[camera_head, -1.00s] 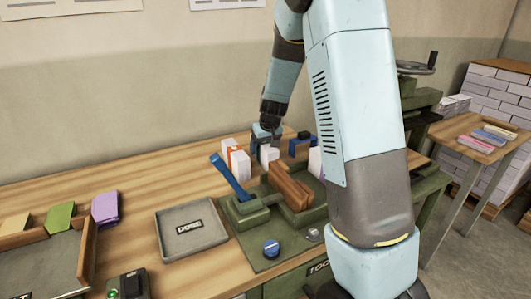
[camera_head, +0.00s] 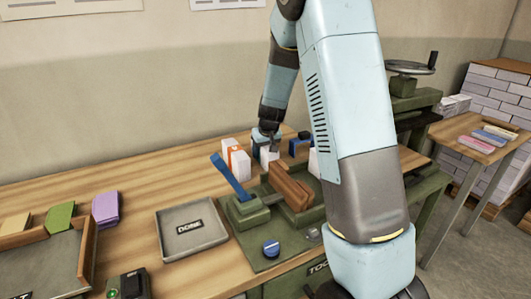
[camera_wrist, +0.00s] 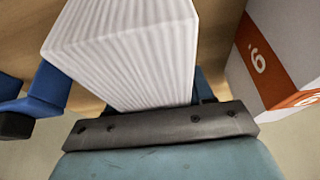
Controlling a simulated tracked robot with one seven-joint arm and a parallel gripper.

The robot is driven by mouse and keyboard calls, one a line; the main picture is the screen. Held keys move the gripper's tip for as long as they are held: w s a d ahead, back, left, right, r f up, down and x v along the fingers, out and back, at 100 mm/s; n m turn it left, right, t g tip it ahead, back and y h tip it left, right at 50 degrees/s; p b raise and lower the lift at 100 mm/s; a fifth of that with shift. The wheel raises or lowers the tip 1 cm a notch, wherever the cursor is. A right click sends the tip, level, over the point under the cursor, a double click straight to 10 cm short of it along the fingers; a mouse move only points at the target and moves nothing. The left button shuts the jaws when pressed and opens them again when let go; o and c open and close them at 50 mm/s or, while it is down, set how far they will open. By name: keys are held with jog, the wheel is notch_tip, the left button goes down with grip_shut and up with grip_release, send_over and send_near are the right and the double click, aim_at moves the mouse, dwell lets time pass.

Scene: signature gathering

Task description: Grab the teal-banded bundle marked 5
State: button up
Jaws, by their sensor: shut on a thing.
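My gripper (camera_head: 268,145) is shut on a white paper bundle (camera_head: 269,156) at the back of the workbench. In the wrist view the bundle's ribbed page edges (camera_wrist: 125,45) fill the space in front of my gripper. No band or number shows on this bundle, so I cannot tell its mark. An orange-banded bundle (camera_head: 238,162) stands just to its left in the head view. In the wrist view the orange-banded bundle (camera_wrist: 285,60) is at the right, with a mark like a 6 or 9. No teal band is clearly visible.
A blue holder (camera_head: 299,145) stands close to the right of the held bundle. In front are the green press with a blue lever (camera_head: 229,176) and a brown block (camera_head: 290,190). A grey DONE tray (camera_head: 172,217) is empty. Another white bundle (camera_head: 314,163) is partly hidden by my arm.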

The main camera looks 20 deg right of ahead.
jog(key=c, duration=0.4)
jog(key=shift+c, duration=0.2)
jog(key=shift+r, duration=0.1)
